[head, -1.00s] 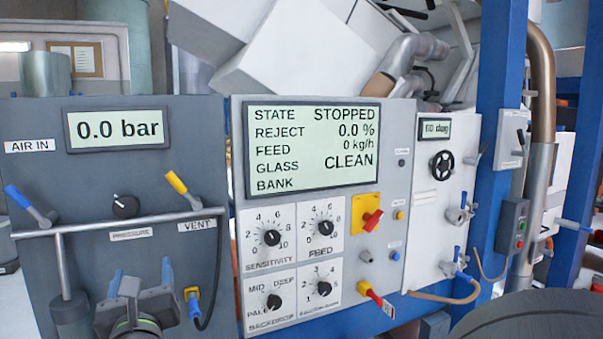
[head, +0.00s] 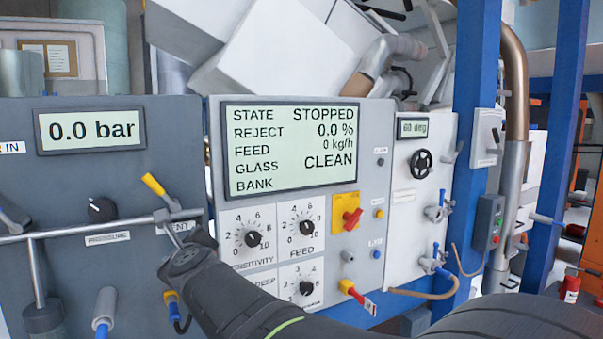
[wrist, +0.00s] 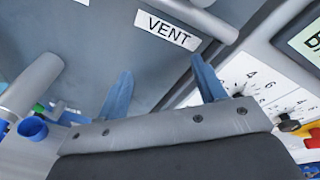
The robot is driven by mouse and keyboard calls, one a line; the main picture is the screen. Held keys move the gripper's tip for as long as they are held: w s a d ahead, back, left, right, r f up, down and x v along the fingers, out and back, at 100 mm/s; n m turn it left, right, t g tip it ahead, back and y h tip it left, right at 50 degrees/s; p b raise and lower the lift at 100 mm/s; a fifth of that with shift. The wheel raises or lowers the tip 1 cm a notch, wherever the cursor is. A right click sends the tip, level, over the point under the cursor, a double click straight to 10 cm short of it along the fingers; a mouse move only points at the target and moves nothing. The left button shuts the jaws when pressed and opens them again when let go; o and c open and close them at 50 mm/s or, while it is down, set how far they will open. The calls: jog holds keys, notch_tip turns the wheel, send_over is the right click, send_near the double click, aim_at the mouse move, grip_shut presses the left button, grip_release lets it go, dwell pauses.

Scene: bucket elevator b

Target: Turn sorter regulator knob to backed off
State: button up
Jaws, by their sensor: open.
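The black regulator knob (head: 102,209) is on the grey left panel (head: 70,265), above the PRESSURE label (head: 115,238) and below the display reading 0.0 bar (head: 89,131). Its pointer is too small to read. My gripper (wrist: 162,78) is open, with nothing between its blue fingers in the wrist view. The fingers are below the VENT label (wrist: 168,29), which lies to the right of the knob in the head view. There my dark wrist hides the fingers and part of that label. The knob is not visible in the wrist view.

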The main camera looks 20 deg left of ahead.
aim_at(101, 212)
jog(key=w+r+n+g+y, duration=0.1)
jog(key=r+n, duration=0.1)
jog(key=w+d+r+n+g+y, duration=0.1)
jog(key=w+r, duration=0.1)
jog(key=w+d+r+n, duration=0.1)
jog(key=r+n, duration=0.1)
jog(key=shift+w+d+n+g+y, duration=0.2)
jog(key=shift+w+n+g+y, duration=0.1)
jog(key=shift+g+y, duration=0.1)
jog(key=shift+w+d+r+n+g+y, duration=0.1)
jog(key=shift+d+r+n+g+y, duration=0.5)
jog(key=shift+r+n+y, duration=0.55)
jog(key=shift+w+d+r+n+g+y, duration=0.15)
jog(key=shift+d+r+n+g+y, duration=0.45)
jog(key=shift+r+n, duration=1)
jog(key=shift+w+d+r+n+g+y, duration=0.1)
jog(key=shift+d+r+n+g+y, duration=0.2)
jog(key=shift+r+n+g+y, duration=1)
jog(key=shift+r+m+t+h, duration=0.25)
jog(key=shift+r+t+h, duration=0.1)
jog(key=shift+t, duration=0.35)
